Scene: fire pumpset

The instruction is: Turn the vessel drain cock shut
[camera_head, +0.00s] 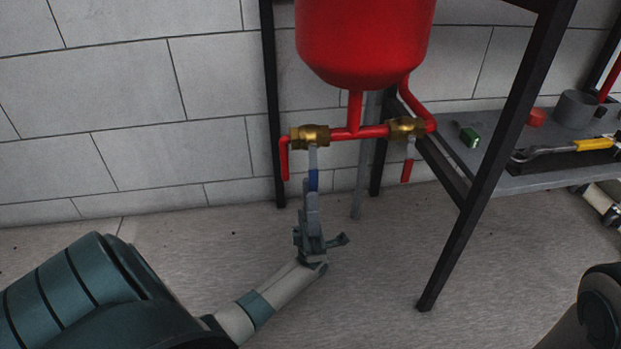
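Below the red vessel (364,45), a red cross pipe carries two brass cocks. The left brass cock (310,136) has a lever with a blue grip (313,180) hanging straight down, across the pipe. Beside it a short red pipe end (285,165) points down. My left gripper (312,192) is directly below that lever, pointing up, with its fingertips at the blue grip. I see it edge-on, so whether its fingers are closed on the grip is hidden. The right brass cock (406,128) has a lever with a red grip (406,171) hanging down.
A dark metal frame stands around the vessel, with its near leg (478,205) right of the cocks. A grey shelf (515,183) at right holds a green item (469,136) and a yellow-handled tool (594,144). The floor left of the frame is clear.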

